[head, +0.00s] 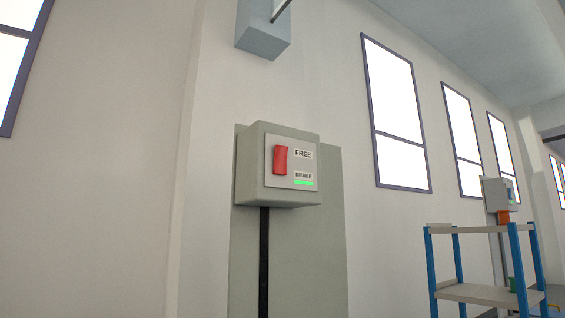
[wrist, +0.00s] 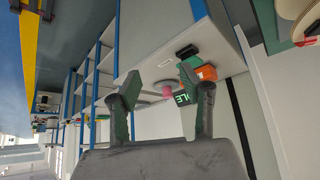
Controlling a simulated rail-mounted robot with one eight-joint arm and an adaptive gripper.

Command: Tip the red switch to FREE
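The red switch (head: 280,160) is a rocker on a light plate on the front of a grey-green box (head: 250,150) in the head view. The FREE label (head: 303,154) is at its upper right and the BRAKE label (head: 303,175) at its lower right. A green bar shows under BRAKE. My gripper (wrist: 160,82) shows only in the wrist view, its two fingers apart with nothing held between them. The switch cannot be made out in the wrist view, and my gripper is not near the box in the head view.
The box sits on a grey-green panel (head: 325,240), with a black strip (head: 264,260) running down below it. A blue-post shelf rack (head: 480,292) stands at right. In the wrist view, an orange item (wrist: 205,72) and a black item (wrist: 187,51) are beyond the fingers.

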